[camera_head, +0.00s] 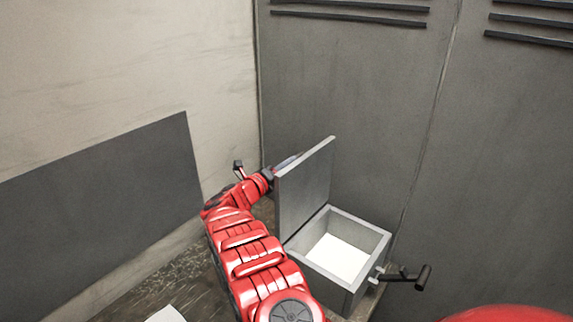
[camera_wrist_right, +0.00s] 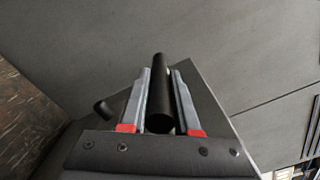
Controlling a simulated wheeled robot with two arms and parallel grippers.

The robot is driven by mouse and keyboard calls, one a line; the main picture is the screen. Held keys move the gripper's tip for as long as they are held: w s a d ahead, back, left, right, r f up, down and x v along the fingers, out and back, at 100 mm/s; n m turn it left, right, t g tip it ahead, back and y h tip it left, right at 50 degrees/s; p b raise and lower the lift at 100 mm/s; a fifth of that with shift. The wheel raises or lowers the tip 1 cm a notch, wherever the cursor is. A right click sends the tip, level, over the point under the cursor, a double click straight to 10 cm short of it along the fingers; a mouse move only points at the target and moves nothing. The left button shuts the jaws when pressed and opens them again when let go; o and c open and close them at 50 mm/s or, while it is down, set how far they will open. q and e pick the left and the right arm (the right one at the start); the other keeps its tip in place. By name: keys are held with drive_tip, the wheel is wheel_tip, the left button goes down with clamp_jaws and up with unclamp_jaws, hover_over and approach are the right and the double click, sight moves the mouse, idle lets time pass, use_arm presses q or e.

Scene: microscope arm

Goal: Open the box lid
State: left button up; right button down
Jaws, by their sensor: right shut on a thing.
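A grey metal box (camera_head: 376,247) stands on the surface, and its white inner floor shows. Its lid (camera_head: 305,185) is swung open and stands roughly upright along the box's left side. My right gripper (camera_head: 287,162) is at the outer, left side of the lid near its top, partly hidden behind it. In the right wrist view the two fingers of the right gripper (camera_wrist_right: 160,95) are shut on a black cylindrical handle (camera_wrist_right: 160,85), with the grey lid panel behind it. My left gripper is not in view.
A black crank-like handle (camera_head: 405,277) sticks out from the box's right side. Grey panelled walls (camera_head: 350,80) rise close behind the box. A dark grey panel (camera_head: 100,200) is on the pale wall at left.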

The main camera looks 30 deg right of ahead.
drive_tip(key=shift+s+f, duration=0.15)
drive_tip(key=shift+f, duration=0.4)
drive_tip(key=c, duration=1)
unclamp_jaws()
drive_tip(key=shift+c, duration=0.2)
drive_tip(key=o, duration=0.4)
drive_tip(key=shift+r, duration=0.3)
drive_tip(key=shift+a+r+p, duration=0.1)
drive_tip(key=shift+a+p, duration=0.15)
drive_tip(key=shift+p, duration=0.2)
drive_tip(key=p+v, duration=0.2)
drive_tip(key=shift+a+r+p, duration=0.3)
drive_tip(key=shift+a+p, duration=0.05)
drive_tip(key=shift+s+a+f+b, duration=0.25)
drive_tip(key=shift+a+f+b, duration=0.2)
drive_tip(key=shift+a+b, duration=0.15)
drive_tip(key=b+v, duration=0.1)
drive_tip(key=v, duration=1.1)
drive_tip(key=shift+s+a+f, duration=0.1)
drive_tip(key=shift+s+a, duration=0.1)
drive_tip(key=shift+a, duration=0.15)
